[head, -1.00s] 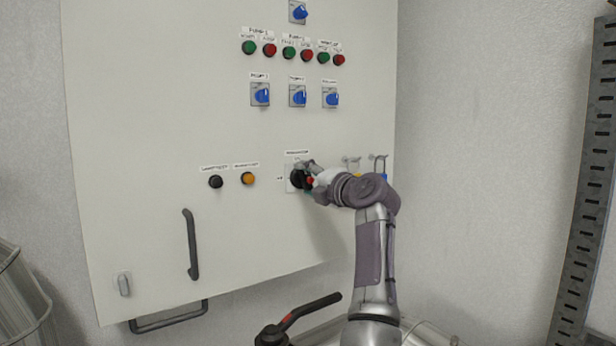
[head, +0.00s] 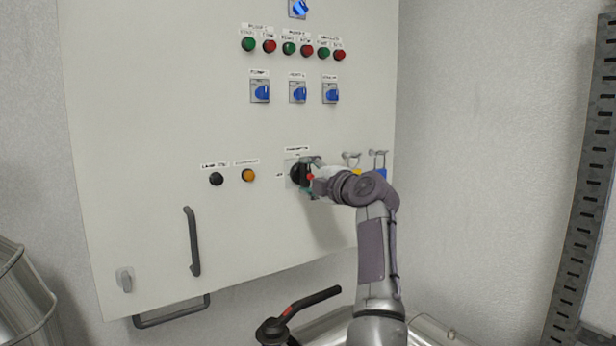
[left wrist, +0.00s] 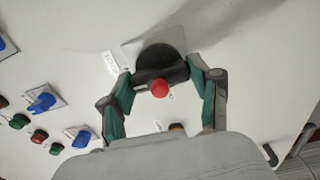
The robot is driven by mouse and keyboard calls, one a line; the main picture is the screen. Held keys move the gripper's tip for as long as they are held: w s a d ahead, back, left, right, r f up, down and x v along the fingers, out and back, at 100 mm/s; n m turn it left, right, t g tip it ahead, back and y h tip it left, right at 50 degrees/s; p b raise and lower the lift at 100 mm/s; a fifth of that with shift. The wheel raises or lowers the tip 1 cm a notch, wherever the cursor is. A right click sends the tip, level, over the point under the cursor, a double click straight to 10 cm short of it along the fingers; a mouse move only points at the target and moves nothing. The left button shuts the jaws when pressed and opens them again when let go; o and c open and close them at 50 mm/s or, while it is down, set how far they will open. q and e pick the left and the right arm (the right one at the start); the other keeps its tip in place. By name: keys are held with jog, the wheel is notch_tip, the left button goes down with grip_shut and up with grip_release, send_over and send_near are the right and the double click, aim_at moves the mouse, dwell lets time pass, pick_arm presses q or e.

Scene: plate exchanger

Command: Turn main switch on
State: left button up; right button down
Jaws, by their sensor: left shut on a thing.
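The main switch (head: 297,174) is a black rotary knob on a light square plate, low on the pale cabinet door, with a label above it. In the left wrist view the black knob (left wrist: 157,62) has a red round part (left wrist: 159,88) at its near end. My left gripper (head: 312,177) is at the switch, shut on the knob, with one green finger on each side of it in the left wrist view (left wrist: 160,85). The gripper partly hides the switch in the head view. My right gripper is not in view.
Above are blue selector switches (head: 297,92) and green and red buttons (head: 306,49). A black button (head: 216,179) and an orange one (head: 248,175) sit to the left. Hooks (head: 378,160) are on the right. A red-and-black lever (head: 305,302) lies below.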

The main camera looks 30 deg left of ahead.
pick_arm(q)
jog(key=o, duration=1.1)
jog(key=shift+o, duration=0.2)
jog(key=shift+w, duration=0.1)
